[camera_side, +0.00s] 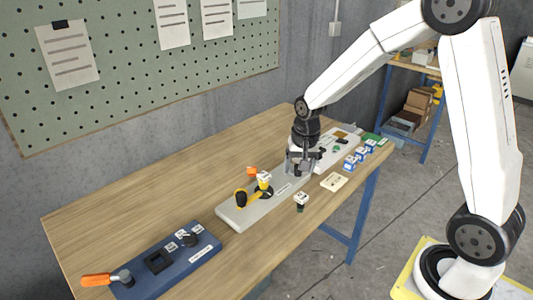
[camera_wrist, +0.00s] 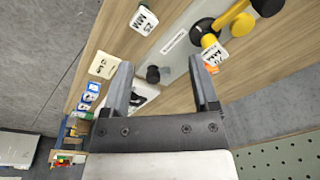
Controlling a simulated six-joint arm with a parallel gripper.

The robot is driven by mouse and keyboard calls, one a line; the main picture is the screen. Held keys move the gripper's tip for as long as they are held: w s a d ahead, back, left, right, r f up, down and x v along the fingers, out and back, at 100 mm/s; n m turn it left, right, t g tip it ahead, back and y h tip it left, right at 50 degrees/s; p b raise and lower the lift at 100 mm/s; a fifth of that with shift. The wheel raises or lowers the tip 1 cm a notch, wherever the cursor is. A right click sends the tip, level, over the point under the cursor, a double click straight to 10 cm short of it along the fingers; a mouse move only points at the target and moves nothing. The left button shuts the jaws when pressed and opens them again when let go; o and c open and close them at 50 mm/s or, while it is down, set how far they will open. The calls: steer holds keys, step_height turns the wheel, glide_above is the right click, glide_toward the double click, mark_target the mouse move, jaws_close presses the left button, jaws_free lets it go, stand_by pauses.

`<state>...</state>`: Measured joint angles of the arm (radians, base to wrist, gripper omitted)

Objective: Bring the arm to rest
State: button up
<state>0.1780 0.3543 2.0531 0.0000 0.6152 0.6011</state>
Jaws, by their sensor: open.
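My gripper (camera_side: 300,168) hangs from my arm over the far right part of the workbench, above or near the right end of a long grey plate (camera_side: 236,217). In the wrist view its two fingers (camera_wrist: 160,62) are spread apart, with nothing clasped between them. A small dark knob (camera_wrist: 153,74) shows between the fingers; how far below it lies I cannot tell. A yellow and black lever device (camera_side: 262,189) stands on the grey plate, left of my gripper; it also shows in the wrist view (camera_wrist: 232,18).
A blue board (camera_side: 165,262) with an orange handle (camera_side: 96,280) lies at the bench's near left. A labelled block (camera_side: 301,202), a cream card (camera_side: 334,182) and several blue-and-white cubes (camera_side: 350,162) stand along the right edge. A pegboard (camera_side: 120,80) is behind. The bench's left rear is bare.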

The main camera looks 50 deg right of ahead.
steer(key=s+a+n+t, duration=0.1)
steer(key=s+a+n, duration=0.6)
steer(key=s, duration=0.5)
steer(key=shift+f+n, duration=0.15)
steer(key=shift+n, duration=0.85)
